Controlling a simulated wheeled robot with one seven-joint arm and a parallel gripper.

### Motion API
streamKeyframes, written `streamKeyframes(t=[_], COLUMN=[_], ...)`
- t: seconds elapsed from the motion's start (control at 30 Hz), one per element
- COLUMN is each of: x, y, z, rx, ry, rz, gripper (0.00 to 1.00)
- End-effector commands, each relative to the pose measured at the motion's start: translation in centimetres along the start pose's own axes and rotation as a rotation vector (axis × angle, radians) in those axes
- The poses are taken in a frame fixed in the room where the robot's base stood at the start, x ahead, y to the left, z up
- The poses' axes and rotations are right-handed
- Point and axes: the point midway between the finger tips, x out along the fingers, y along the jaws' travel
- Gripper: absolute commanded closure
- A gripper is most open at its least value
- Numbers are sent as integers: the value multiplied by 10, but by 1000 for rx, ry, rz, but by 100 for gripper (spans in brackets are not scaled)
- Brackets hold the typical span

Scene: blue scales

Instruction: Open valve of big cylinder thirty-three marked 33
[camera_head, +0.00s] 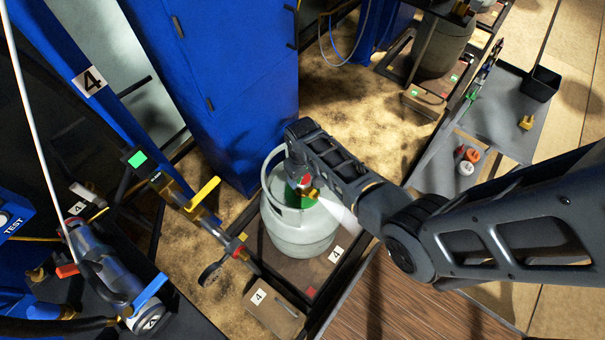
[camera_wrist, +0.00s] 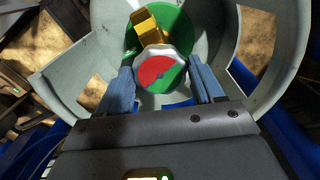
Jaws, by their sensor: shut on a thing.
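A pale grey-green gas cylinder (camera_head: 300,238) stands upright on a platform near the blue cabinet. I can read no 33 on it; tags marked 4 are around it. In the wrist view its open collar (camera_wrist: 68,70) surrounds a green top (camera_wrist: 176,22) with a brass valve body (camera_wrist: 149,27). The valve's round handwheel (camera_wrist: 160,72) has a pale rim and a red and green face. My gripper (camera_wrist: 164,84) is shut on the handwheel, a blue finger on each side. In the head view my gripper (camera_head: 302,182) reaches down inside the collar and is partly hidden by my arm.
The platform (camera_head: 285,262) has a dark raised frame. Left of it are a yellow-handled valve (camera_head: 203,193) and a gauge (camera_head: 212,272). A tall blue cabinet (camera_head: 235,85) stands close behind. A grey table (camera_head: 505,110) and another cylinder (camera_head: 440,45) are at the upper right.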

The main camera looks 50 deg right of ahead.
Motion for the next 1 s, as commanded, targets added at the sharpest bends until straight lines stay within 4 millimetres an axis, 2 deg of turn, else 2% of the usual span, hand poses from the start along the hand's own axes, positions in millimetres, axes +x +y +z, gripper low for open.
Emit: streamKeyframes(t=[0.5, 0.7, 1.0], x=[0, 0, 1], y=[1, 1, 1], z=[1, 1, 1], rx=[-447, -557, -633], ry=[-2, -2, -2], rz=[0, -1, -1], gripper=[64, 64, 64])
